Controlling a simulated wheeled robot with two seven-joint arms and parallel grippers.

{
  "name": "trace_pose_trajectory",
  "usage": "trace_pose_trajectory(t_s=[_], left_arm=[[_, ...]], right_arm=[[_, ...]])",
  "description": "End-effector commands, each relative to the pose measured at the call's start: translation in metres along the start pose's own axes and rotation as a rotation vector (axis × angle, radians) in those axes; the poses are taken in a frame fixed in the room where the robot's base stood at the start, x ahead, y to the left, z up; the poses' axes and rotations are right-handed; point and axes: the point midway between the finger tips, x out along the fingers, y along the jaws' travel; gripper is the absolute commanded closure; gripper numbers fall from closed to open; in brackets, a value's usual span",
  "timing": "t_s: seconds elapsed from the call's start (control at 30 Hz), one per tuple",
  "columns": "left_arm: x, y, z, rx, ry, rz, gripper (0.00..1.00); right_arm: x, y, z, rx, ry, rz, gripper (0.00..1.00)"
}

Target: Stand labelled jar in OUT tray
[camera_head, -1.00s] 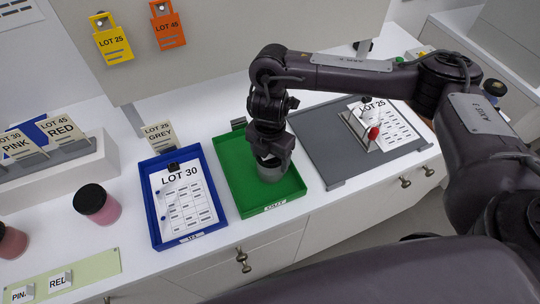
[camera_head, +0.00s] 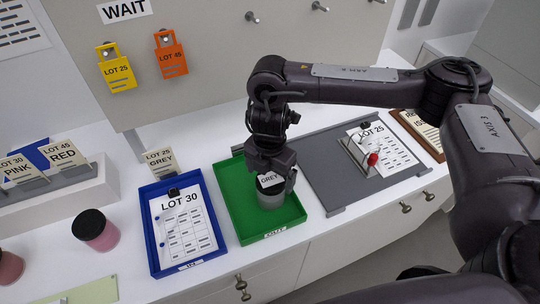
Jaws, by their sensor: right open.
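The labelled jar (camera_head: 271,198) is grey with a dark lid and a white GREY label on top. It stands upright inside the green tray (camera_head: 239,222), near its right side. My right gripper (camera_head: 272,172) is open, right above and behind the jar; whether its fingers touch the lid I cannot tell. My left gripper is not in view.
A pink jar (camera_head: 96,232) with a black lid stands left of the blue tray. A grey mat (camera_head: 335,185) with a LOT 25 sheet (camera_head: 390,150) and a red-knobbed stand lies to the right. A card rack (camera_head: 60,190) is at the left. Tags hang on the back panel (camera_head: 220,60).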

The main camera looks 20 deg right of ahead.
Motion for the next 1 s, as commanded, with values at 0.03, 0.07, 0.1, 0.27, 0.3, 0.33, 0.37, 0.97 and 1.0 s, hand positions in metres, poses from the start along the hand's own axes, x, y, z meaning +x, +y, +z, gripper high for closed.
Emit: trace_pose_trajectory(t_s=[0.03, 0.07, 0.1, 0.27, 0.3, 0.33, 0.37, 0.97, 1.0], left_arm=[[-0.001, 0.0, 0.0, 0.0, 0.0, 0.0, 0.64], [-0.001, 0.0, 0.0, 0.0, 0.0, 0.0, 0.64], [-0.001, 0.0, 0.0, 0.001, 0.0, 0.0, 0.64], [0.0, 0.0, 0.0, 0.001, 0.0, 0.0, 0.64], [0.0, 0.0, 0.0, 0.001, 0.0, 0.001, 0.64], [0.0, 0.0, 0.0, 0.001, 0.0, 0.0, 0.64], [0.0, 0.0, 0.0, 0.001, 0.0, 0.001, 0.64], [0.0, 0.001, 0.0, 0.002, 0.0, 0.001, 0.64], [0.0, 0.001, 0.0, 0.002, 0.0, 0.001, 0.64]], right_arm=[[-0.012, 0.001, 0.002, -0.002, -0.006, 0.003, 0.07], [-0.018, 0.001, 0.001, -0.001, -0.005, 0.004, 0.07], [-0.025, 0.001, 0.001, -0.001, -0.005, 0.004, 0.07], [-0.052, 0.001, 0.001, 0.0, -0.005, 0.003, 0.07], [-0.057, 0.0, 0.001, 0.0, -0.003, 0.002, 0.07], [-0.061, 0.0, 0.001, -0.001, -0.004, 0.003, 0.07], [-0.064, 0.0, 0.001, -0.001, -0.003, 0.002, 0.07], [-0.079, 0.0, 0.0, 0.001, 0.0, -0.001, 0.07], [-0.079, 0.0, 0.0, 0.001, 0.0, -0.001, 0.07]])
